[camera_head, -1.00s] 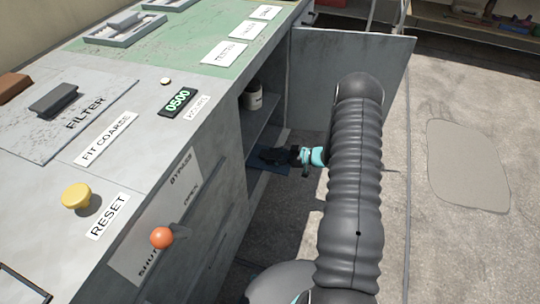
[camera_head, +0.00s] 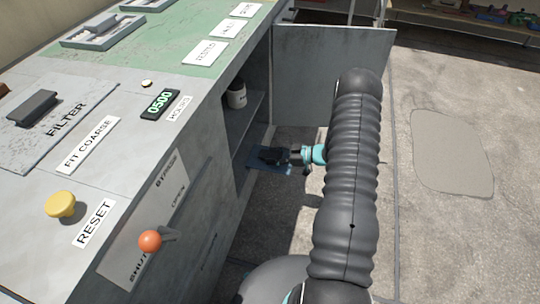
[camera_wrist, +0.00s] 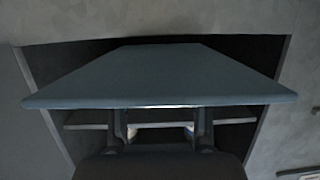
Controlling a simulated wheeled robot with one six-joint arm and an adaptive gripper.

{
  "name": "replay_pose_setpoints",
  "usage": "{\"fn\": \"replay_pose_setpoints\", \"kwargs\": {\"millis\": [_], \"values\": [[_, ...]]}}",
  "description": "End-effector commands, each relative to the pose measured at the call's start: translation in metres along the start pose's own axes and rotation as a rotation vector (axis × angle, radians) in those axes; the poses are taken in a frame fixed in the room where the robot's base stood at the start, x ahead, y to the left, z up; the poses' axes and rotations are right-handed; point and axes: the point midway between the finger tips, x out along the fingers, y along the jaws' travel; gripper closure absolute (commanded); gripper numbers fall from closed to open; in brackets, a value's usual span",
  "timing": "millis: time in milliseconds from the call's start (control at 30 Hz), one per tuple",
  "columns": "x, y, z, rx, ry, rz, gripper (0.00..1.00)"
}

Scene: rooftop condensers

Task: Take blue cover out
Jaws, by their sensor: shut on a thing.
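The blue cover (camera_wrist: 160,78) is a flat, dark blue panel filling the middle of the wrist view. My gripper (camera_wrist: 160,130) is shut on its near edge, with a finger at each side of the grip below the panel. In the head view the gripper (camera_head: 272,156) is at the open front of the cabinet, low down. The cover (camera_head: 284,169) shows there partly beneath the gripper and reaches out past the cabinet opening. The gripper hides part of it.
The grey cabinet (camera_head: 215,145) has an open door (camera_head: 330,85) behind my arm. An orange-knobbed lever (camera_head: 150,241) sticks out from the cabinet front. The concrete floor (camera_head: 440,240) to the right is clear.

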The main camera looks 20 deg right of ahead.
Motion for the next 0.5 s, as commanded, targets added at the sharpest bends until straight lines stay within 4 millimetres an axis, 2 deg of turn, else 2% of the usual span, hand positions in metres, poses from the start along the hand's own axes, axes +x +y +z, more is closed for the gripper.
{"fn": "replay_pose_setpoints", "kwargs": {"millis": [500], "values": [[-0.026,0.000,0.008,0.000,0.001,0.000,0.97]]}}
